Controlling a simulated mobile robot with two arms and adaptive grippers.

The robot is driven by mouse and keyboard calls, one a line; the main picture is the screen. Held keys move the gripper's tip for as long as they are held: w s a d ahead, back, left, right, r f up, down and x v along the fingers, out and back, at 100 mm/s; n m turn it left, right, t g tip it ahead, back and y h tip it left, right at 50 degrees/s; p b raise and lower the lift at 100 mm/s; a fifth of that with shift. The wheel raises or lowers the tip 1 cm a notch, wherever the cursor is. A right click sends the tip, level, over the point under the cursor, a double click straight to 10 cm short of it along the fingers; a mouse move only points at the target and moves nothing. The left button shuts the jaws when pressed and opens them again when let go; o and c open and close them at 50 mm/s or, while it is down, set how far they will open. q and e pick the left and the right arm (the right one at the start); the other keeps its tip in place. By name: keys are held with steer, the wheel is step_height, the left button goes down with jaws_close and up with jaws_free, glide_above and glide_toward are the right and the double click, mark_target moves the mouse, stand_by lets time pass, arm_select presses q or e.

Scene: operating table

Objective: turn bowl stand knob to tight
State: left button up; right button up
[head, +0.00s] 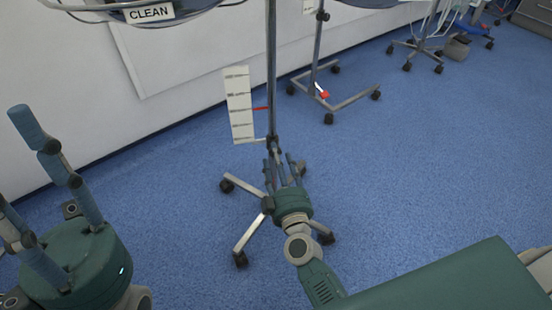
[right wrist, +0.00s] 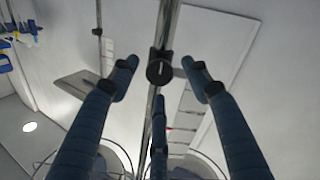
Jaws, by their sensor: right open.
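The bowl stand's pole (head: 271,60) rises from a wheeled base (head: 250,232) near the middle of the head view. Its black round knob (right wrist: 160,70) shows in the right wrist view, on the pole, with a pale line on its face. My right gripper (head: 279,152) is open at the lower part of the pole. In the right wrist view its three fingers (right wrist: 160,78) are spread around the knob, with visible gaps to it. In the head view the fingers largely hide the knob area. My left gripper (head: 20,155) is open and empty at the far left, away from the stand.
A white marked card (head: 240,105) with a red pointer is beside the pole. A bowl labelled CLEAN (head: 150,13) is at the top. Another wheeled stand (head: 318,60) is behind.

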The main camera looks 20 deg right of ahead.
steer(key=shift+w, duration=0.75)
steer(key=c, duration=1.1)
steer(key=shift+c, duration=0.2)
